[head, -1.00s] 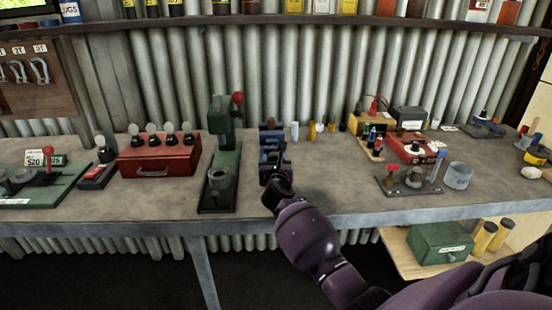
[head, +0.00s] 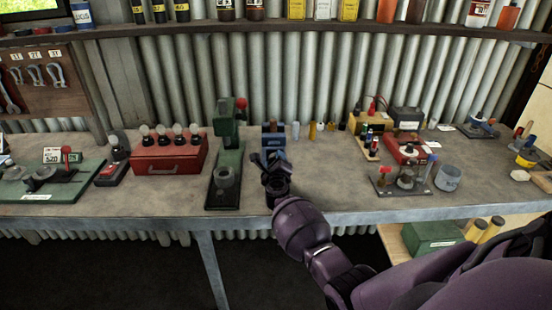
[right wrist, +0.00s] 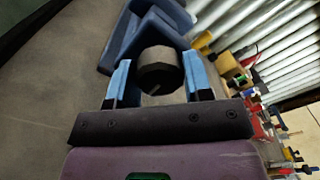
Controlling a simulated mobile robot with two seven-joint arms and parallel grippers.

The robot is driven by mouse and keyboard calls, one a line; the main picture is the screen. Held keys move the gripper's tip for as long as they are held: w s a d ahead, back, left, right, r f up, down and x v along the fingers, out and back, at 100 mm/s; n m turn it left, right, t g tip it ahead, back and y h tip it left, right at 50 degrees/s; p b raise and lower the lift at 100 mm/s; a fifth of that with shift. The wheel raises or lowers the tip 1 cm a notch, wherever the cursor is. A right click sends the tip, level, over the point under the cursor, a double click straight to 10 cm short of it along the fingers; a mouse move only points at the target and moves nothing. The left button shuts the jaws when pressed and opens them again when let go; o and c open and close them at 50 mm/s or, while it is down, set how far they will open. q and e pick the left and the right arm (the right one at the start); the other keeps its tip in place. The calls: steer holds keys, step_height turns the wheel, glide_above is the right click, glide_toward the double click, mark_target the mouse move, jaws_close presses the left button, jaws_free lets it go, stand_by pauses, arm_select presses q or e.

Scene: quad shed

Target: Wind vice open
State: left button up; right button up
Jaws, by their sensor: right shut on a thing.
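The blue vice (head: 273,138) stands on the bench, just right of the green press. In the right wrist view its blue body (right wrist: 150,30) lies ahead of my gripper, with a dark faceted knob (right wrist: 158,68) at its near end. My right gripper (head: 267,163) is at the front of the vice, and its fingers look slanted in the head view. In the right wrist view my right gripper (right wrist: 158,82) has its blue-padded fingers on either side of the knob, shut on it. The gripper and wrist hide the vice's front in the head view. My left gripper is not in view.
The green press (head: 226,165) with a red-tipped lever stands close left of the vice. A red box (head: 168,153) with several bulbs is further left. Right of the vice the bench front is clear up to a small fixture plate (head: 395,187) and a grey cup (head: 448,178).

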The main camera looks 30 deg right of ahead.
steer(key=shift+f+n, duration=0.1)
steer(key=shift+n, duration=0.4)
steer(key=shift+p, duration=0.3)
steer(key=o, duration=0.9)
steer(key=shift+s+a, duration=0.25)
steer(key=shift+s, duration=0.15)
steer(key=p+v, duration=0.2)
steer(key=v, duration=0.8)
steer(key=shift+d, duration=0.1)
